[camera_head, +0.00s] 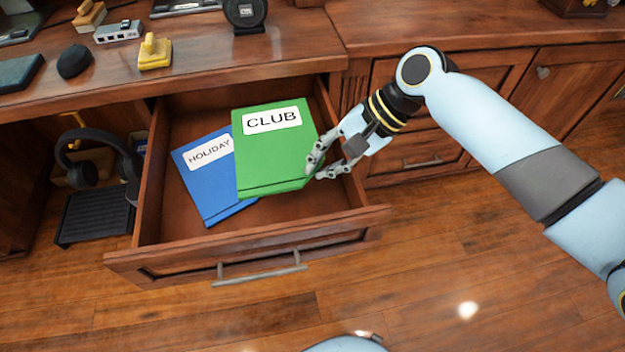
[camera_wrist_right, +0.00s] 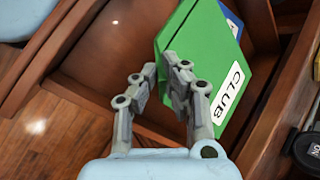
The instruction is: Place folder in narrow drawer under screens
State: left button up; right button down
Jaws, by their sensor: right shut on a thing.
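A green folder labelled CLUB (camera_head: 272,155) is over the open drawer (camera_head: 250,238). My right gripper (camera_head: 322,168) is shut on the folder's right edge. In the right wrist view the fingers (camera_wrist_right: 164,82) pinch a corner of the green folder (camera_wrist_right: 205,55). A blue folder labelled HOLIDAY (camera_head: 207,180) lies in the drawer, partly covered by the green one. Whether the green folder rests on the blue one or is held just above it, I cannot tell. My left gripper is not in view. No screens are clearly seen.
Black headphones (camera_head: 95,155) are left of the drawer. The floor in front is clear.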

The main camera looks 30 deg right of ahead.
notch_tip(320, 180, down, 6)
jog(key=shift+r+b, duration=0.1)
jog(key=shift+b, duration=0.7)
jog(key=c, duration=1.5)
grip_release()
jog(key=shift+r, duration=0.1)
jog(key=p+v, duration=0.3)
jog(key=v, duration=0.9)
jog(key=shift+s, duration=0.1)
